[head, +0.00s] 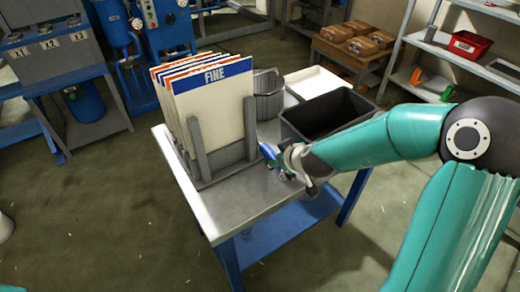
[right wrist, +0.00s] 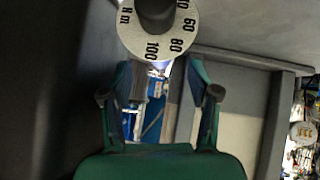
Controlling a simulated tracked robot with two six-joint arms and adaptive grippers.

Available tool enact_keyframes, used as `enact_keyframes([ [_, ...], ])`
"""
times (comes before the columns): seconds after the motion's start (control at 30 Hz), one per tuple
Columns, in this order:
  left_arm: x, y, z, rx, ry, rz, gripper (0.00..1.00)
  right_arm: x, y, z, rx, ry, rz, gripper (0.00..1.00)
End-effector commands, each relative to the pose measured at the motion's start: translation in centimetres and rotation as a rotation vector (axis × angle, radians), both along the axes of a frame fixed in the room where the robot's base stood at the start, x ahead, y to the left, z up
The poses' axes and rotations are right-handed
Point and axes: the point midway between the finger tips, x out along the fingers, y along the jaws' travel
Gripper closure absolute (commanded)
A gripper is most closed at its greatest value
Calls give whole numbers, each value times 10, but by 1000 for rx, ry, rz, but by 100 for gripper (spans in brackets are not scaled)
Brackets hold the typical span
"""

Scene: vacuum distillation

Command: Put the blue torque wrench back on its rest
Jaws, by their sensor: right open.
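The blue torque wrench (head: 267,151) shows in the head view as a short blue piece by the right side of the filter-sheet rack, at the tip of my right arm. In the right wrist view its round grey dial (right wrist: 181,34), marked N m with numbers up to 100, lies beyond the fingertips. My right gripper (right wrist: 160,95) is open, its fingers apart on either side below the dial. In the head view the right gripper (head: 283,167) is small and partly merged with the wrench. I cannot make out the wrench's rest. My left gripper is out of view.
The grey-topped table (head: 240,207) carries a rack of upright sheets labelled FINE (head: 215,105), a grey ribbed container (head: 268,95), a white tray (head: 316,82) and a black bin (head: 318,112) close to my right arm. The table's front is clear.

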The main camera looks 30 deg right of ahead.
Motion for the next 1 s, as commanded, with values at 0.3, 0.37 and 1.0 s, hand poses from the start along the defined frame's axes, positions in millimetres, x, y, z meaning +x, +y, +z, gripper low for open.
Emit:
enact_keyframes([
  [0.3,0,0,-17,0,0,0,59,26,-3,-31,0,1,0,39],
  [0.37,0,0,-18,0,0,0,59,31,-4,-35,0,1,0,39],
  [1.0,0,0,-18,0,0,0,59,35,-4,-37,0,0,0,92],
])
